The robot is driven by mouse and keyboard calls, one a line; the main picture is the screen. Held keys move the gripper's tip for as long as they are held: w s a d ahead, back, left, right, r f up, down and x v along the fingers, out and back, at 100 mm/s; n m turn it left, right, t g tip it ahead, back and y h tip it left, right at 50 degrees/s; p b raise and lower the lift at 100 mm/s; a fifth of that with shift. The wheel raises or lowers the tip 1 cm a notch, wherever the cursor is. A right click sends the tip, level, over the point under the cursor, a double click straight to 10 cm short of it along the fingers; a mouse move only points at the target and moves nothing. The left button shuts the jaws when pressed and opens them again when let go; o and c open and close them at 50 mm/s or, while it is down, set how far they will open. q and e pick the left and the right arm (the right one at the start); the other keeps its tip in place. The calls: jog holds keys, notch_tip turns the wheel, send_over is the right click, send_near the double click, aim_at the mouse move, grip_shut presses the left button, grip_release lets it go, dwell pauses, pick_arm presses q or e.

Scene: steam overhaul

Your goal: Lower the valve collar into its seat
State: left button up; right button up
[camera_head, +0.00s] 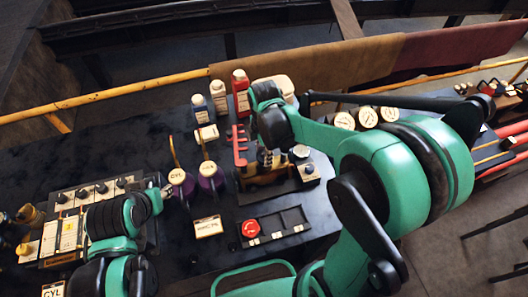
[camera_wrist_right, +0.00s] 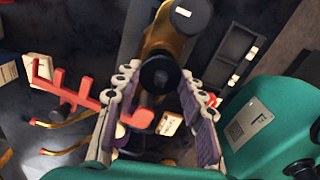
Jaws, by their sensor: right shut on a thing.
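My right gripper (camera_head: 266,160) points down over a brass-orange and black fitting (camera_head: 262,179) on the dark bench. In the right wrist view its two padded fingers (camera_wrist_right: 158,118) flank the black round end of a brass-coloured body (camera_wrist_right: 160,75). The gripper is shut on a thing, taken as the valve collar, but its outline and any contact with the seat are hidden. A red pronged part (camera_head: 240,146) stands left of the gripper; it also shows in the right wrist view (camera_wrist_right: 70,95). My left gripper (camera_head: 157,190) is at the left, its fingers too small to judge.
A black tray with a red knob (camera_head: 250,228) is in front. A yellow rail (camera_head: 130,92) runs behind the bench. The back-left bench top is mostly clear.

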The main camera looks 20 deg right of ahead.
jog(key=shift+f+b, duration=0.5)
jog(key=shift+f, duration=0.1)
dwell(0.3)
jog(key=o, duration=1.4)
jog(key=shift+o, duration=0.3)
jog(key=shift+o, duration=1.2)
jog(key=shift+r, duration=0.1)
jog(key=shift+r+p, duration=4.2)
jog(key=shift+r, duration=1.25)
